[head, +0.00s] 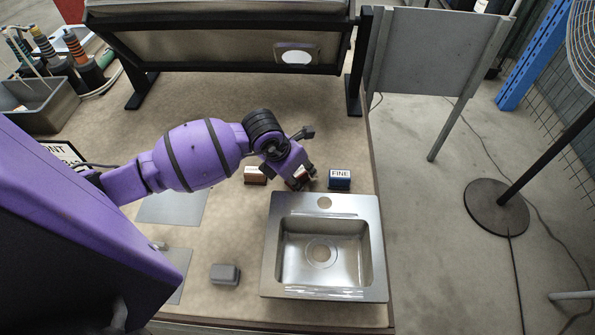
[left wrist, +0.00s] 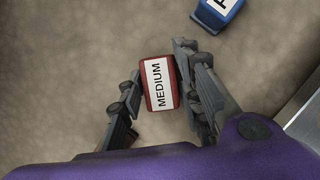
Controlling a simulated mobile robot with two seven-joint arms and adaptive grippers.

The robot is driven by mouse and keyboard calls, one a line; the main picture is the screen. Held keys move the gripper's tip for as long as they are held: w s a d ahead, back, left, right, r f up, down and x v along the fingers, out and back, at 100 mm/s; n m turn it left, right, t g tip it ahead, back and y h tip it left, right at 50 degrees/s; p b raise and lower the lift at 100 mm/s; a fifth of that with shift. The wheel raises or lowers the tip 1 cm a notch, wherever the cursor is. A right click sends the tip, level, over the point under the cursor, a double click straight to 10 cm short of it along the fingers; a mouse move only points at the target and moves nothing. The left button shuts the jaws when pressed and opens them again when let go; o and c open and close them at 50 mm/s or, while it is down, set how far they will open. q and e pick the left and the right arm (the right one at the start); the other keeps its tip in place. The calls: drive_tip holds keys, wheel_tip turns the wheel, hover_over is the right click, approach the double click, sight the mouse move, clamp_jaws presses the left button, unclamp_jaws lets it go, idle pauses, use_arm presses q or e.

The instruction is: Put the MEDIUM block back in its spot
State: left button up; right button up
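The MEDIUM block (left wrist: 160,86) is red with a white label, and lies between the two fingers of my left gripper (left wrist: 156,78) in the left wrist view. One finger is close along each long side; I cannot tell whether both press on it. In the head view the gripper (head: 303,176) points down over the block (head: 296,183) and hides most of it. The block is in a row between the blue FINE block (head: 340,180) on the right and a white-labelled block (head: 255,175) on the left. My right gripper is not in view.
A metal sink (head: 277,245) stands just in front of the blocks. A small grey block (head: 225,274) lies to its left, near flat grey plates (head: 172,208). A dark-framed rack (head: 205,50) stands along the back.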

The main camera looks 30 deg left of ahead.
use_arm(q)
drive_tip(key=shift+o, duration=1)
drive_tip(key=shift+s+r, duration=0.1)
drive_tip(key=shift+r, duration=0.45)
drive_tip(key=v, duration=1.1)
drive_tip(key=shift+p, duration=0.35)
drive_tip(key=shift+r, duration=0.15)
